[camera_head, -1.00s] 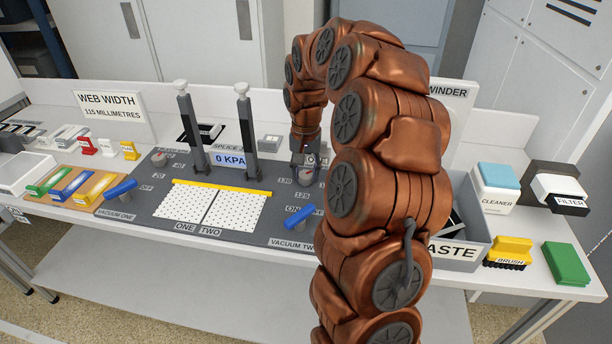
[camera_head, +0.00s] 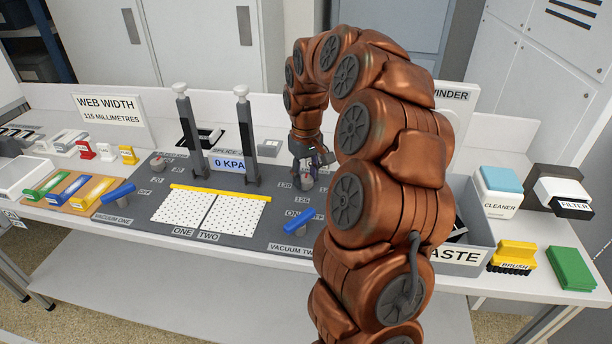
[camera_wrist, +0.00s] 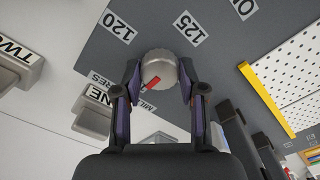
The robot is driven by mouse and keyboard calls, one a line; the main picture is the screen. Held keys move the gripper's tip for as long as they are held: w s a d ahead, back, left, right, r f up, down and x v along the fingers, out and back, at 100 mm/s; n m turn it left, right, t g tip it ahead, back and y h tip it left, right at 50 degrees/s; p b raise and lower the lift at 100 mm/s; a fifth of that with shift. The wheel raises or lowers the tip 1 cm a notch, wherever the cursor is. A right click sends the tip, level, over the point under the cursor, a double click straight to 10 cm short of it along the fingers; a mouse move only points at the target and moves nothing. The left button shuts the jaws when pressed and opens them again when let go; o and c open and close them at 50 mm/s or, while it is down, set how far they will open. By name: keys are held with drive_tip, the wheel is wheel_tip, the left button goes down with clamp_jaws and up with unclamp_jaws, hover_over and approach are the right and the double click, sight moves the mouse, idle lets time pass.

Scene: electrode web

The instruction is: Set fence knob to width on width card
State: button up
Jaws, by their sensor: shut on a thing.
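The width card (camera_head: 108,107) stands at the back left and reads WEB WIDTH, 115 MILLIMETRES. The round grey fence knob (camera_wrist: 158,68) sits on the dark panel, and it also shows in the head view (camera_head: 307,184) below my gripper. My gripper (camera_wrist: 159,82) is shut on the knob, one finger on each side. A red mark on the knob points to the lower left in the wrist view. The labels 120 (camera_wrist: 118,27) and 125 (camera_wrist: 188,28) lie above the knob there. No 115 label is visible.
A blue vacuum two lever (camera_head: 299,217) and the perforated plates (camera_head: 210,210) with a yellow strip (camera_head: 220,193) lie near the knob. Two dark upright posts (camera_head: 246,140) stand to its left. The grey waste bin (camera_head: 480,233) is on the right, partly behind my arm.

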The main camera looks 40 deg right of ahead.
sight(306, 178)
idle(0.5)
drive_tip(key=o, duration=1.1)
drive_tip(key=shift+o, duration=0.2)
wheel_tip(306, 178, up, 12)
idle(0.4)
